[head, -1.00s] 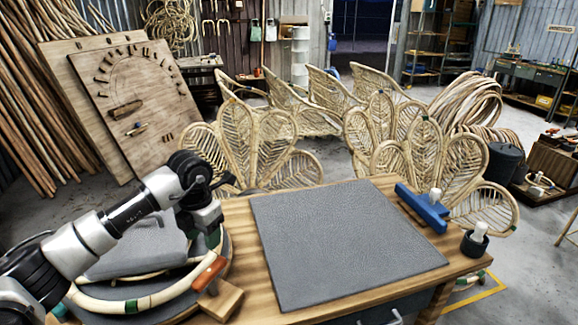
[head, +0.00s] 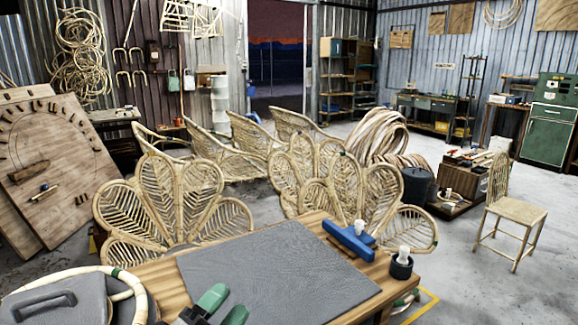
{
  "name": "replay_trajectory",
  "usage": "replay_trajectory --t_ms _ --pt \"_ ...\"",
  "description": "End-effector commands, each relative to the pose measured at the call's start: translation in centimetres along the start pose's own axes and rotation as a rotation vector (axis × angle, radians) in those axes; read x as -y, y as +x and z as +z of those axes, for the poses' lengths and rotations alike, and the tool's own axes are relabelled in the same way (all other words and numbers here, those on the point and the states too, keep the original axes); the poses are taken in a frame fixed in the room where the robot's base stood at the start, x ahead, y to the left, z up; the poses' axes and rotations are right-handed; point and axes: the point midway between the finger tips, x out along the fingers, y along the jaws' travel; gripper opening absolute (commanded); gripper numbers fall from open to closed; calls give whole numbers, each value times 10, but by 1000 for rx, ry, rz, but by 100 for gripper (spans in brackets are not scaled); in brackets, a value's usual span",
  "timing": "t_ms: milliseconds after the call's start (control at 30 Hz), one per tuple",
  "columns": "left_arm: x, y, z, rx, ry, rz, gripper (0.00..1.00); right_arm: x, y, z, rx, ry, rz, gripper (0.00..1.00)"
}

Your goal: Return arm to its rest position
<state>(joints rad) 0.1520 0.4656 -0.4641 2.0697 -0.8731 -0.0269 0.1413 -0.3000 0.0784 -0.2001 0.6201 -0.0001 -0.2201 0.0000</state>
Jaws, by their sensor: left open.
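My left gripper (head: 223,306) shows at the bottom edge, its two green fingertips apart and nothing seen between them. It is in front of the near left part of the grey mat (head: 290,272) on the wooden workbench (head: 165,284). The rest of the left arm is below the picture or hidden. My right gripper is not in view. A pale rattan hoop (head: 135,288) with a green band curves around a grey handled block (head: 45,304) at the lower left, partly cut off by the frame.
A blue tool (head: 349,240) and a dark cup with a white-topped bottle (head: 401,264) stand at the bench's right end. Rattan chair backs (head: 180,205) crowd behind the bench. A rattan chair (head: 515,210) stands at the right, with clear floor (head: 480,285) before it.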

Motion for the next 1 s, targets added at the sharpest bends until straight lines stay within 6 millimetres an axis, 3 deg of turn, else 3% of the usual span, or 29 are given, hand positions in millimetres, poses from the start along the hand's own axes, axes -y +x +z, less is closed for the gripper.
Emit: replay_trajectory --t_ms 200,367,500,700,900,1000 --pt "-24 -70 51 572 -392 -21 53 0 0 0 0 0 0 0" --pt "-65 -148 64 986 -652 85 53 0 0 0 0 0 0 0" --pt "-95 -210 51 1265 -826 220 53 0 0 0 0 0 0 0" --pt "-120 -274 18 1526 -989 408 53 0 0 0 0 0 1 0" --pt "-130 -324 -23 1717 -1115 600 53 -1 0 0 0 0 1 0" --pt "-156 -325 -8 1720 -1106 604 53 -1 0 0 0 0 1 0"
